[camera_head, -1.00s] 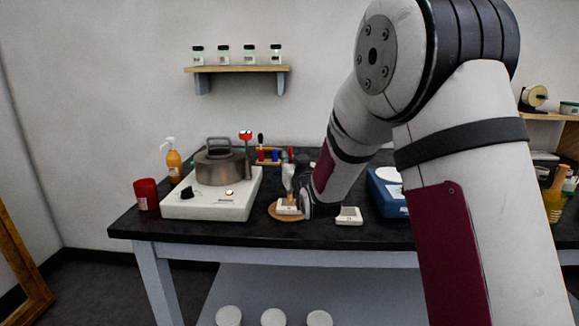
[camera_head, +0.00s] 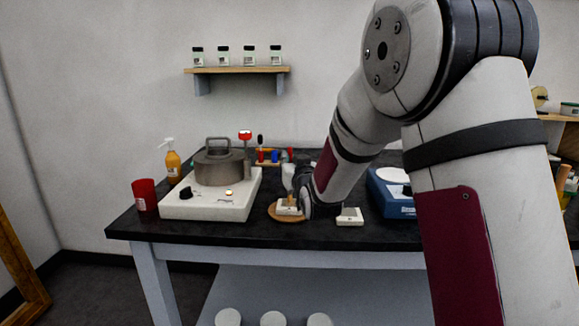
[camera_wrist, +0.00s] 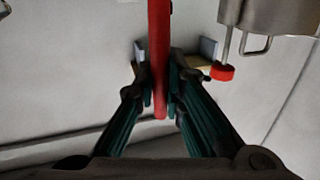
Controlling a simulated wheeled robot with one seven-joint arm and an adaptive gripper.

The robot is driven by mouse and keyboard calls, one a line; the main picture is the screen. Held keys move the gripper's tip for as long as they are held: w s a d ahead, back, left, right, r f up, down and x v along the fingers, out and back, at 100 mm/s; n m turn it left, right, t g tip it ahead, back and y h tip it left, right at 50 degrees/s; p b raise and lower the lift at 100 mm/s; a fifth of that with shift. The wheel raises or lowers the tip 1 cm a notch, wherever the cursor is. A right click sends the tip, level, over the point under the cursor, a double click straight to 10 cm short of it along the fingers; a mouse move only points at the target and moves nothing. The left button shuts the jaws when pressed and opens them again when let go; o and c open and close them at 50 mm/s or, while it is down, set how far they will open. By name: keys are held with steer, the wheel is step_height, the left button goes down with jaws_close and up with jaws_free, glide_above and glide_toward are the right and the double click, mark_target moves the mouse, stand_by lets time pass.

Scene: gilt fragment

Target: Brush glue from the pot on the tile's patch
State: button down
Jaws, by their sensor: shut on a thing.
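My gripper (camera_wrist: 160,88) is shut on a thin red handle (camera_wrist: 159,45), seen between its teal fingers in the wrist view; the far end of the handle is out of that view. In the head view my gripper is largely hidden by my arm, just right of and above a small pale tile (camera_head: 288,208). The tile lies on a round wooden board (camera_head: 273,212); its patch is too small to make out. The metal pot (camera_head: 220,168) stands on a white hot plate (camera_head: 213,205), left of my gripper. It also shows at the wrist view's upper right (camera_wrist: 285,15).
A red-headed stem (camera_head: 245,135) rises beside the pot. A red cup (camera_head: 146,194) and an orange pump bottle (camera_head: 173,160) stand left. A small white device (camera_head: 349,216) and a blue scale (camera_head: 392,195) lie right. A jar shelf (camera_head: 237,70) hangs above.

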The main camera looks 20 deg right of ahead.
steer(key=shift+w+b, duration=0.15)
steer(key=shift+b, duration=0.6)
steer(key=shift+s+a, duration=0.2)
steer(key=shift+s, duration=0.5)
steer(key=shift+s+a, duration=0.2)
steer(key=shift+s, duration=0.45)
steer(key=shift+r, duration=0.1)
steer(key=shift+r+p, duration=0.95)
steer(key=shift+r, duration=2.15)
steer(key=shift+r+p, duration=0.35)
steer(key=shift+r, duration=1.05)
